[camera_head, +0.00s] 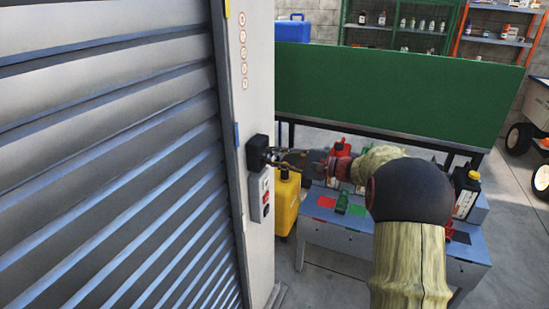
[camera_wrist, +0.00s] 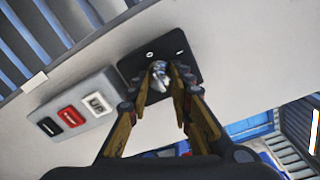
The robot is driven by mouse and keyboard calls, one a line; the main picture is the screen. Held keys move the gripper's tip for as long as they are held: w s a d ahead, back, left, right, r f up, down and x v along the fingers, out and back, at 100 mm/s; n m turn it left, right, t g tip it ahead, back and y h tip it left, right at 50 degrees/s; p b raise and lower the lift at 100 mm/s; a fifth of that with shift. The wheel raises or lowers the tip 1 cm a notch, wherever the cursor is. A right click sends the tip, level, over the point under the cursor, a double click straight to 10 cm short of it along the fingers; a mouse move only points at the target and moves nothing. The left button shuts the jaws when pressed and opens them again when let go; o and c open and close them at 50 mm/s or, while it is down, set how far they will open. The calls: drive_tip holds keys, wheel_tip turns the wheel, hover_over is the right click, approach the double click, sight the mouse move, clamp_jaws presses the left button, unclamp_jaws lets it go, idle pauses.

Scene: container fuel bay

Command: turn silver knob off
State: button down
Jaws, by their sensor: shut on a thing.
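The silver knob (camera_wrist: 158,75) sits on a black plate (camera_wrist: 181,52) fixed to the pale door post. My gripper (camera_wrist: 162,82) has a finger on either side of the knob and is shut on it, partly hiding it. In the head view my gripper (camera_head: 274,156) reaches in from the right to the black box (camera_head: 257,149) on the post. The knob itself cannot be made out there. Its exact turned angle is hard to tell.
A grey button box (camera_wrist: 72,114) with UP, red and black buttons is beside the plate. A slatted shutter (camera_head: 110,160) fills the left.

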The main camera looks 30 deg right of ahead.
drive_tip(key=c, duration=1.6)
unclamp_jaws()
drive_tip(key=v, duration=1.2)
